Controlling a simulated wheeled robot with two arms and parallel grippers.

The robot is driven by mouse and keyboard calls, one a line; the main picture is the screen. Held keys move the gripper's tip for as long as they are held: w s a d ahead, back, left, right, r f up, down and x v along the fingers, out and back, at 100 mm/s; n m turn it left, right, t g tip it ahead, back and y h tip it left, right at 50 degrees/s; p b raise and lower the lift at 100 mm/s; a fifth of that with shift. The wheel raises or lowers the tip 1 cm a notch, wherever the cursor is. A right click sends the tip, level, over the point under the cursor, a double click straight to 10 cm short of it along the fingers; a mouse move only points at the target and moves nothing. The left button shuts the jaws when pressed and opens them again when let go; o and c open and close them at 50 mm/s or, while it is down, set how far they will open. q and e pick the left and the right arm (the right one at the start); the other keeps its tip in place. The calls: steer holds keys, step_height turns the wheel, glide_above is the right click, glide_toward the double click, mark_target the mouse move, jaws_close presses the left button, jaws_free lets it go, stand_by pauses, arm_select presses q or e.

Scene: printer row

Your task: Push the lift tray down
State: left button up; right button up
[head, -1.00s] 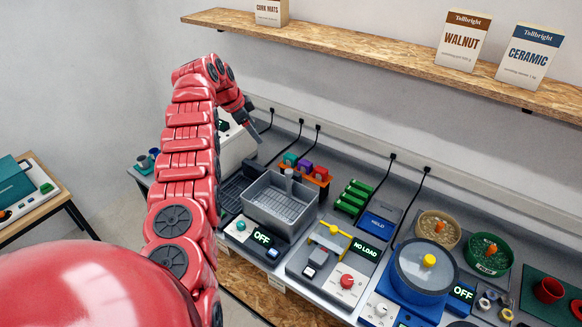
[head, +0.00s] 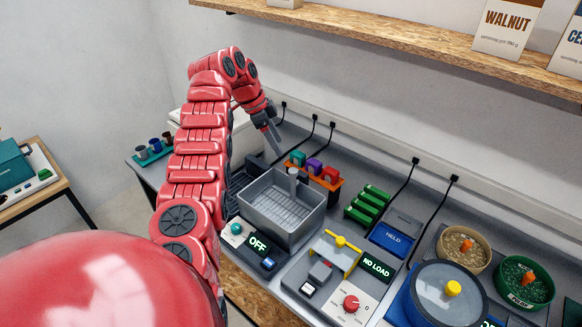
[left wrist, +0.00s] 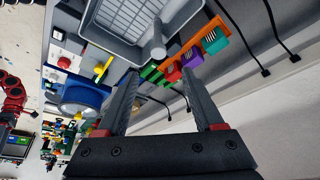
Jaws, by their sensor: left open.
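The lift tray looks to be the grey open basin (head: 262,222) with a ridged floor, left of centre in the head view. A pale grey upright post (head: 293,181) stands at its far edge. My left gripper (head: 276,146) hangs behind and above the tray, apart from it, with fingers pointing down. In the left wrist view the tray (left wrist: 95,22) and its post (left wrist: 156,42) show beyond the fingers. The left gripper (left wrist: 158,78) is open with nothing between its fingers. My right gripper is in neither view.
An orange rack (head: 321,181) with coloured blocks stands right of the post, close to the gripper. A control box showing OFF (head: 257,244) is in front of the tray. Right are a green rack (head: 367,206) and a yellow-barred unit (head: 336,252). A shelf (head: 380,30) hangs above.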

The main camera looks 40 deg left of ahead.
mark_target(292, 170)
arm_select(q)
steer(key=p+x, duration=0.3)
steer(key=x, duration=0.6)
steer(key=shift+d+f+p, duration=0.2)
steer(key=shift+f+p, duration=0.05)
steer(key=shift+p, duration=0.1)
steer(key=shift+w+f, duration=0.1)
steer(key=shift+f, duration=0.4)
jaws_close()
steer(key=shift+d, duration=0.1)
stand_by(0.3)
